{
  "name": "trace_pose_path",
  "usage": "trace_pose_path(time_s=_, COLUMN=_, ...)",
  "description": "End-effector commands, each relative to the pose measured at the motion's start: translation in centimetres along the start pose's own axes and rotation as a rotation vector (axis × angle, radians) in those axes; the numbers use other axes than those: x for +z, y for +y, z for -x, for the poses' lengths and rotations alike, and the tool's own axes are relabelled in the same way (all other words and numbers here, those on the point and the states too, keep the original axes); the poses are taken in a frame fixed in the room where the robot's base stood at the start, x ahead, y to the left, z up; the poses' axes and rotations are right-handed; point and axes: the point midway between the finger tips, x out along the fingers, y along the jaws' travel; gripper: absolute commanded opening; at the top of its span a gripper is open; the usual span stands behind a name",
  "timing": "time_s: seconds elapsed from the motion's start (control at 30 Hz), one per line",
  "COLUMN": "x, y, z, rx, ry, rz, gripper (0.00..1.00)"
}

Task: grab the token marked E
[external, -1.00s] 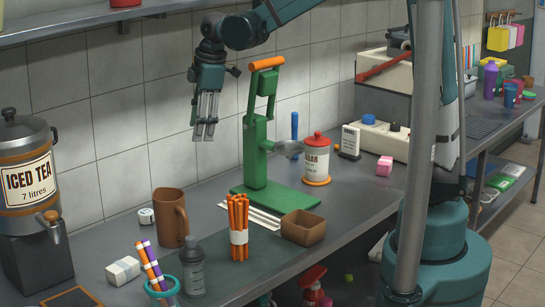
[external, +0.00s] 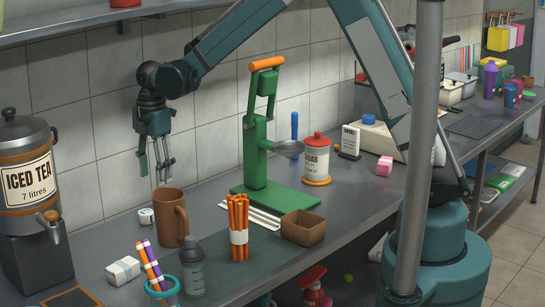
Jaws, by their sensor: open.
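A small white round piece (external: 146,217) with a dark mark lies on the counter near the wall, left of the brown mug (external: 172,222). It may be the token, but its mark is too small to read as an E. My gripper (external: 163,183) is open and empty, pointing down. In the picture its fingertips are just above the mug's rim and up and to the right of the white piece. How far it is from each in depth I cannot tell.
The green press (external: 258,170) stands right of my gripper, with orange sticks (external: 238,225) in front. The iced tea dispenser (external: 28,180) is at the left. A dark bottle (external: 192,268), a white block (external: 122,270) and a cup of markers (external: 161,290) are at the front.

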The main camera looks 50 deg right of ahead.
Motion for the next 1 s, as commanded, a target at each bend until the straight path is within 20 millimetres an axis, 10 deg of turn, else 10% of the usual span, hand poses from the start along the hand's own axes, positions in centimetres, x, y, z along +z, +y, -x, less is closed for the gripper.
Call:
trace_pose_path(time_s=0.3, x=-2.3, y=1.7, z=-4.5, rx=-0.044, ry=-0.006, rz=0.127, gripper=0.48)
trace_pose_path(time_s=1.0, x=-2.6, y=1.9, z=-6.5, rx=-0.051, ry=-0.006, rz=0.147, gripper=0.48)
